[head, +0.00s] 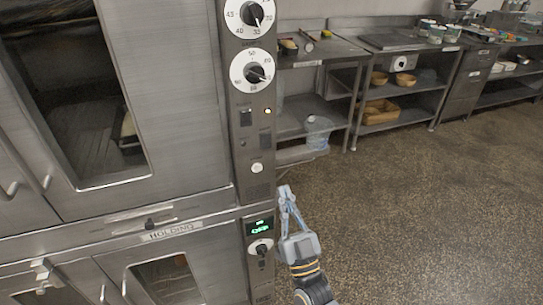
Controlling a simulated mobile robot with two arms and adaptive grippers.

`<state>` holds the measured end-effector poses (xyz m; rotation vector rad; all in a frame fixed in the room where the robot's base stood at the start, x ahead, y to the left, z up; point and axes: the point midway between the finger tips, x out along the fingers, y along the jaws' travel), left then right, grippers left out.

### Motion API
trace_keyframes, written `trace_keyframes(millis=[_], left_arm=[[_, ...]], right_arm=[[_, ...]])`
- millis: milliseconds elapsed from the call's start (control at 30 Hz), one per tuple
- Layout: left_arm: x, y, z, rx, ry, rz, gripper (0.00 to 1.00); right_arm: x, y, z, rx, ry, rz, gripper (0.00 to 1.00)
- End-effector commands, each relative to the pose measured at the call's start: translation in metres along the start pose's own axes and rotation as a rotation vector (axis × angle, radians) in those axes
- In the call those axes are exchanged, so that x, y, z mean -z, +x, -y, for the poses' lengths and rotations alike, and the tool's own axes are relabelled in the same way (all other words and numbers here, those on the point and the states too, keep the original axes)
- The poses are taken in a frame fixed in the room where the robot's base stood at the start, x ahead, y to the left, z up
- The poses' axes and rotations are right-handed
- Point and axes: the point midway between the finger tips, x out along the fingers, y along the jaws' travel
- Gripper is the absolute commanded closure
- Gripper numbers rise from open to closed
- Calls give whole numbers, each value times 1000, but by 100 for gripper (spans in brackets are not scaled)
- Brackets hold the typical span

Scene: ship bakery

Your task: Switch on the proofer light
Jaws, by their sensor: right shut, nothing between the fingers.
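The proofer is a large steel cabinet with glass-windowed doors (150,90) on the left. Its control strip (245,190) runs down the right edge. The strip carries two white dials (254,72), a dark rocker switch (246,118) with a small lit amber lamp (268,111) beside it, another dark switch (243,143) and a round white button (257,168). Labels are too small to read. My right gripper (285,190) is shut and empty, pointing up just right of the strip's lower part, seemingly apart from it. My left gripper is not in view.
Below is a section labelled HOLDING (172,232), with a green display (259,228) and a knob (261,247). Steel shelving (345,62) with a water jug (318,132), bowls and a wooden crate (381,112) stands behind. The speckled floor (430,210) at right is clear.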

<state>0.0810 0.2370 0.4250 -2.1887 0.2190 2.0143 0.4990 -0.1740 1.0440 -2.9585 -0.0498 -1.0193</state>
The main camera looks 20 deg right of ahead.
Motion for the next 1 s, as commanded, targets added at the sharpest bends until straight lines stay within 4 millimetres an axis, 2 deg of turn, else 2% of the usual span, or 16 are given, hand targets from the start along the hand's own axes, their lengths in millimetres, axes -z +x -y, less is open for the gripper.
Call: trace_keyframes(millis=[33,300,400,600,1000], left_arm=[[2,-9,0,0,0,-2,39],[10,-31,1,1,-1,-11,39],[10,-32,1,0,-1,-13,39],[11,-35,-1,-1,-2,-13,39],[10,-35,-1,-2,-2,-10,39]], right_arm=[[5,16,0,0,-1,-5,100],[4,74,0,1,-1,-2,100],[-11,82,0,1,-2,1,100],[-25,93,0,1,0,1,100],[-28,96,0,1,0,0,100]])
